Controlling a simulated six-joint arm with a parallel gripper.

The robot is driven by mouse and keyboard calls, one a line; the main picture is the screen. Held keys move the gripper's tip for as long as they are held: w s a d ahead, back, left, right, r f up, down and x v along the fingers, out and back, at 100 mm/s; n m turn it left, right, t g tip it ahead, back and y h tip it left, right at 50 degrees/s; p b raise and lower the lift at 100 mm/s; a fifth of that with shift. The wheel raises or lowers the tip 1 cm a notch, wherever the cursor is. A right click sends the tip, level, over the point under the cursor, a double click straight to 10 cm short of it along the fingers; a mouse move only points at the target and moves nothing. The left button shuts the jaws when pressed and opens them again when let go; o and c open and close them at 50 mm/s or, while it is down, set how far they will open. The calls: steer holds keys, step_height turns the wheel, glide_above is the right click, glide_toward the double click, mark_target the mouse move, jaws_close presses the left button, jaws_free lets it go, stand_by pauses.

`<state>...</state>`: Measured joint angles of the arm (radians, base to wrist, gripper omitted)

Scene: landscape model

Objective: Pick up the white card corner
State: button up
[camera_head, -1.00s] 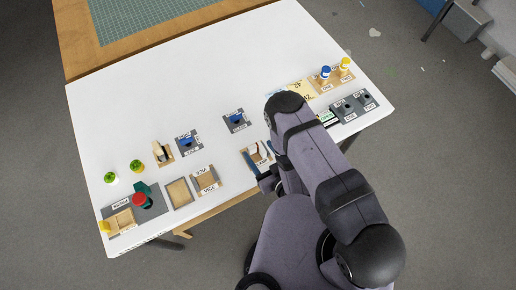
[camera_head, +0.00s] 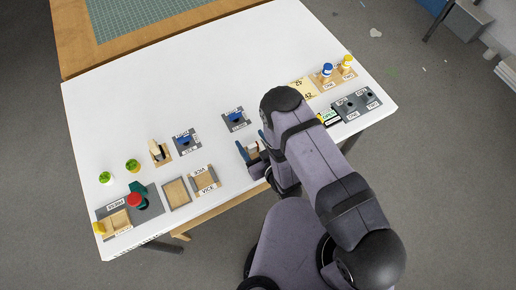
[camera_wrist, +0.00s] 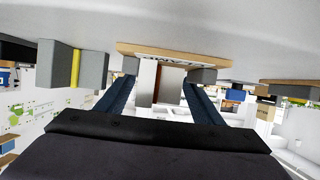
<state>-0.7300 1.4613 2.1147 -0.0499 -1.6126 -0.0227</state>
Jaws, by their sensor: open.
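A small white upright piece (camera_wrist: 146,82), which looks like the white card corner, stands beside a brown block (camera_wrist: 168,86) at a wooden-edged holder (camera_wrist: 175,51). My gripper (camera_wrist: 162,84) is open in the wrist view. Its two blue fingers stand on either side of the white piece and brown block, with visible gaps. I cannot tell whether anything touches. In the head view my gripper (camera_head: 252,147) is at the table's front edge, its blue fingers around the same spot. The arm hides part of the holder there.
Grey stations with blue tops (camera_head: 235,119) stand behind and to the left. A grey block with a yellow strip (camera_wrist: 76,66) is left in the wrist view.

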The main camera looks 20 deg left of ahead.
steer(key=c, duration=1.2)
steer(key=shift+r, duration=0.15)
step_height(320, 180, up, 10)
steer(key=b, duration=0.2)
